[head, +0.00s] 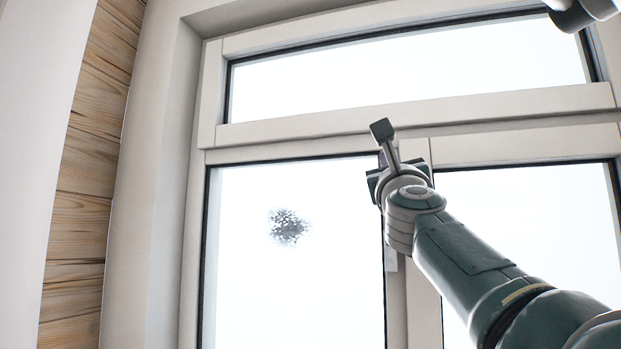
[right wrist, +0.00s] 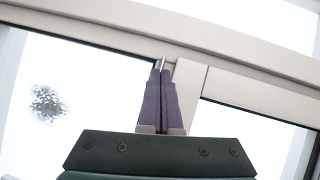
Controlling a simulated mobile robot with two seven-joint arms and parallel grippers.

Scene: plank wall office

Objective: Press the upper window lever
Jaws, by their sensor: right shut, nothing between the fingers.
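A tall white window (head: 300,128) has a wide upper pane above two lower panes. My right gripper (head: 382,160) is raised in front of the central post, just below the crossbar. In the right wrist view its two purple fingers (right wrist: 160,80) are together, with nothing held. A thin pale tip shows at their ends; I cannot tell if it is a finger edge or part of a lever. A pale handle-like piece (head: 391,262) shows on the post beside my arm, partly hidden. No upper lever is clearly visible. My left gripper is out of view.
The crossbar (right wrist: 230,55) runs just above the fingers in the right wrist view. A dark speckled patch (head: 289,227) shows on the lower left pane. A plank wall (head: 80,200) stands at the left. The space before the lower left pane is clear.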

